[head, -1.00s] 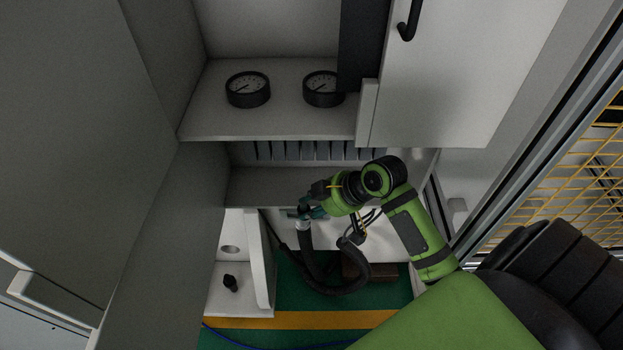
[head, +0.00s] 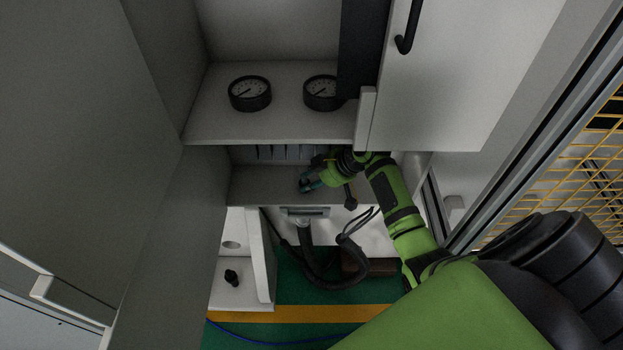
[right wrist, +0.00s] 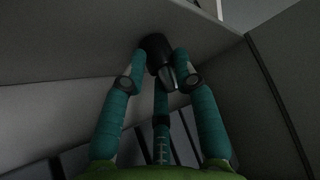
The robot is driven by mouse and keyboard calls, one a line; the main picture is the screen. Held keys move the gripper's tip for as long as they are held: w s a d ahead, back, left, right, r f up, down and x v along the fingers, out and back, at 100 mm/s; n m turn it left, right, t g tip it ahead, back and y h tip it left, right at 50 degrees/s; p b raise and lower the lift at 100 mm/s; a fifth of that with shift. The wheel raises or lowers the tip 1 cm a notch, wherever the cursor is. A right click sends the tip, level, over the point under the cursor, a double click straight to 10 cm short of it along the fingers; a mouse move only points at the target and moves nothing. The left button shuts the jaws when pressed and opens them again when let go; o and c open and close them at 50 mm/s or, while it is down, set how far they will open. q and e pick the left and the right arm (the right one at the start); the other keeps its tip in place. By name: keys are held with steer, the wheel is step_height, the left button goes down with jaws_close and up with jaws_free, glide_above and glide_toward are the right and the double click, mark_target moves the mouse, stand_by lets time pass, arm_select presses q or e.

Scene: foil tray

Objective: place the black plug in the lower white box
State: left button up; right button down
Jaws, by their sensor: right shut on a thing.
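My right gripper (head: 306,185) is over the grey shelf below the gauges in the head view. In the right wrist view its teal fingers (right wrist: 160,68) are shut on a dark, rounded piece (right wrist: 156,46), close to a grey surface. That piece looks like a black plug, but the fingers hide part of it; I cannot tell whether it touches the surface. Another small black plug-like piece (head: 232,277) sits on the floor of the lower white box (head: 262,262) at the lower left in the head view. My left gripper is not in view.
Two round gauges (head: 250,93) stand on the upper shelf (head: 270,129). A white door (head: 440,75) hangs at the right of the cabinet. A black hose (head: 309,255) hangs below the lower shelf, over the green floor with a yellow stripe (head: 290,313).

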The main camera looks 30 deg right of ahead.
steer(key=c, duration=0.9)
jaws_free()
steer(key=shift+r, duration=0.1)
steer(key=v, duration=0.6)
steer(key=shift+s+d+b, duration=0.1)
steer(key=shift+b, duration=0.25)
steer(key=shift+s+d+r, duration=0.2)
steer(key=shift+s+r, duration=0.1)
steer(key=shift+r, duration=0.25)
